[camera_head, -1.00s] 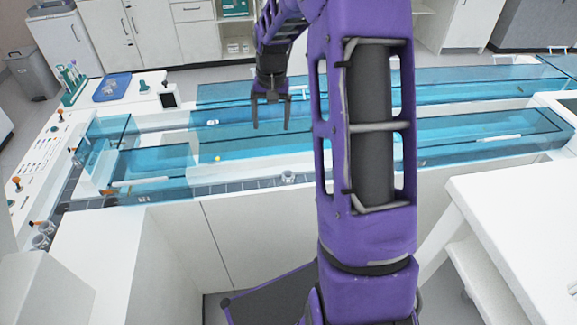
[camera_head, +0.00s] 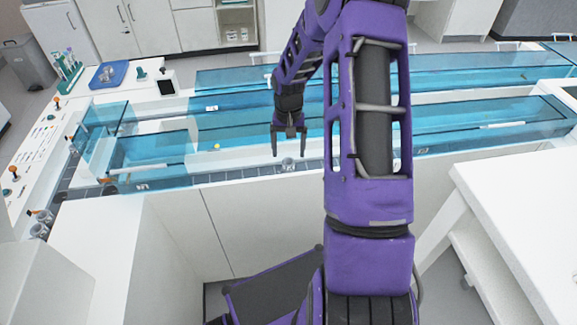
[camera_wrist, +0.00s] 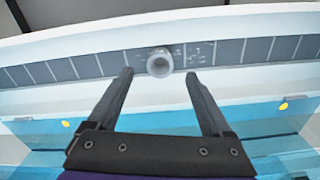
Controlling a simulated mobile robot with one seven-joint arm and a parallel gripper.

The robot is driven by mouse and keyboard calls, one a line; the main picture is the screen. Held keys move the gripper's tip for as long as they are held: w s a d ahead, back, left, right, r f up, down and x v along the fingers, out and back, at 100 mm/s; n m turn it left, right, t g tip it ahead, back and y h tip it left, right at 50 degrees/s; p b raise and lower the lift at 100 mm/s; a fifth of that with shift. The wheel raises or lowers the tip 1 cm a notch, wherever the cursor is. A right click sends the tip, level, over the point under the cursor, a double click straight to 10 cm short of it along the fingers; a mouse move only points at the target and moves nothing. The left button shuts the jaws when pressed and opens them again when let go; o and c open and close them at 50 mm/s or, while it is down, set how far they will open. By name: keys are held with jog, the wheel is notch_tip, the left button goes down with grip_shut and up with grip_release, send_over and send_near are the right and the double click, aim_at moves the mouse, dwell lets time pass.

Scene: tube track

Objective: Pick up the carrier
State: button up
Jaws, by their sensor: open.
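The carrier (camera_head: 288,164) is a small, round, light grey cup on the dark track strip along the front of the blue-covered machine. In the wrist view the carrier (camera_wrist: 160,62) shows an open round top and sits just beyond the fingertips, between their lines. My gripper (camera_head: 289,154) is open and empty, pointing down near the carrier. In the wrist view my gripper (camera_wrist: 158,75) has its two fingers spread on either side, apart from the carrier.
Clear blue covers (camera_head: 260,128) run along the machine behind the track. More grey cups (camera_head: 38,230) stand at the far left. A rack of tubes (camera_head: 67,72) and a blue tray (camera_head: 108,75) lie at the back left. A white table (camera_head: 520,210) stands at the right.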

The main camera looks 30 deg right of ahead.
aim_at(288, 161)
notch_tip(288, 161, down, 5)
jog(key=shift+f, duration=0.15)
jog(key=c, duration=1.1)
jog(key=shift+o, duration=0.2)
notch_tip(288, 161, up, 15)
jog(key=p, duration=0.4)
